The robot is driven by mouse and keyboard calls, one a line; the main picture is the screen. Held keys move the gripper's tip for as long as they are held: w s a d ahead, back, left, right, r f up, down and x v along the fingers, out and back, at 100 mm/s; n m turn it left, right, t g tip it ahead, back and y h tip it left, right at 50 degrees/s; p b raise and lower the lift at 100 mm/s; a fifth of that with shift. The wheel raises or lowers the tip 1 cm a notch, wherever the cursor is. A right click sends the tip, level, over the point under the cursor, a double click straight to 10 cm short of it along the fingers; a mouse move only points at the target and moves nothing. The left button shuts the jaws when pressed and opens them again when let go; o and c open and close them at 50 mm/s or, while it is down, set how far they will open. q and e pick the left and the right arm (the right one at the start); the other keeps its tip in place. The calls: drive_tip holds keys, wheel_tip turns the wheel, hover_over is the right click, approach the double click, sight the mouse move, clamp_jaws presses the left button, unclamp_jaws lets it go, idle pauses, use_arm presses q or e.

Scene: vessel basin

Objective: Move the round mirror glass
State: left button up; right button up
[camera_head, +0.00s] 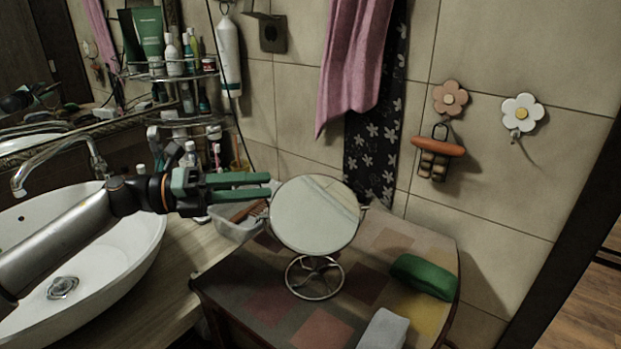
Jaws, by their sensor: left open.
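The round mirror glass (314,216) stands upright on its wire base (313,278) on a small patchwork-topped table (270,305). My left gripper (270,187) comes in from the left at about the height of the mirror's upper part. Its two green fingers are apart and point right, with their tips close to the mirror's left edge. I cannot tell whether they touch it. Nothing shows between the fingers. My right gripper is out of view.
A green soap-like block (424,277) and a pale block (383,330) lie on the table's right side. The white basin (110,262) and faucet (55,155) are at left. A pink towel (355,60) hangs behind.

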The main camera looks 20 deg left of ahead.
sight(302, 180)
use_arm(q)
drive_tip(key=p+x, duration=0.2)
drive_tip(key=x, duration=0.6)
drive_tip(key=shift+r, duration=0.1)
drive_tip(key=shift+w+d, duration=0.25)
drive_tip(key=shift+d, duration=0.3)
drive_tip(key=shift+c, duration=0.4)
clamp_jaws()
